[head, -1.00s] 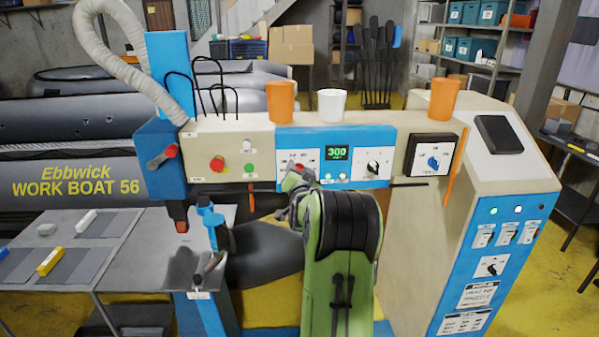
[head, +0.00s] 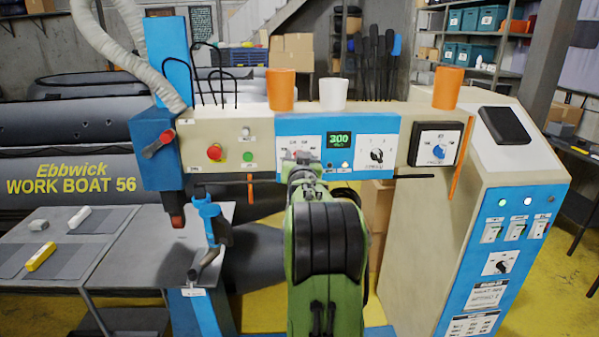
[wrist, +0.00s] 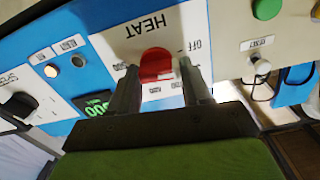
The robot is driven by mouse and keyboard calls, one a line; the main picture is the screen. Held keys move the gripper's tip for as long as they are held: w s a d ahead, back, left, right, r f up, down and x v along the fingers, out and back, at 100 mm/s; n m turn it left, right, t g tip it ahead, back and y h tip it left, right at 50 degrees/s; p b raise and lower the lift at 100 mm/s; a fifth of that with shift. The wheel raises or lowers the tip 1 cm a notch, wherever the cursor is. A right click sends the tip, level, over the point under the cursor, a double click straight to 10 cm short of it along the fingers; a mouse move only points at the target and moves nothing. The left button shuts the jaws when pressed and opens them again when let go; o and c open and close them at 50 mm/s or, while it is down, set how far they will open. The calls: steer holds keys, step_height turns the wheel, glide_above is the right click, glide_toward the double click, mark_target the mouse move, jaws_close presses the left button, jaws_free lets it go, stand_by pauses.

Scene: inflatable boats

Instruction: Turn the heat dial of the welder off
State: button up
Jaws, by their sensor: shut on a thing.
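The welder's heat dial (wrist: 156,64) is a round red knob on a white plate marked HEAT, upside down in the wrist view. OFF is printed on the plate's right side there, with numbers along the lower edge. My gripper (wrist: 160,76) is shut on the dial, one finger on either side of it. The dial's pointer direction is not clear. In the head view my gripper (head: 302,168) is at the blue control panel (head: 390,122), hiding most of the dial. A green digital display (head: 340,140) is lit beside it, seemingly reading 200.
A black speed knob (head: 377,155) and a blue dial (head: 438,151) sit to the right. A red button (head: 214,152) and a green button (head: 249,157) sit to the left. Cups, including a white one (head: 333,94), stand on top of the welder.

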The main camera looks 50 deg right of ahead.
steer(key=shift+w+a+f+n+b, duration=0.1)
steer(key=shift+n+b, duration=1.35)
steer(key=shift+n, duration=0.15)
steer(key=o, duration=1)
steer(key=shift+c, duration=0.2)
steer(key=b+v, duration=0.2)
steer(key=v, duration=1.3)
steer(key=shift+s+a+b, duration=0.25)
steer(key=shift+s+b, duration=0.1)
steer(key=shift+b, duration=0.05)
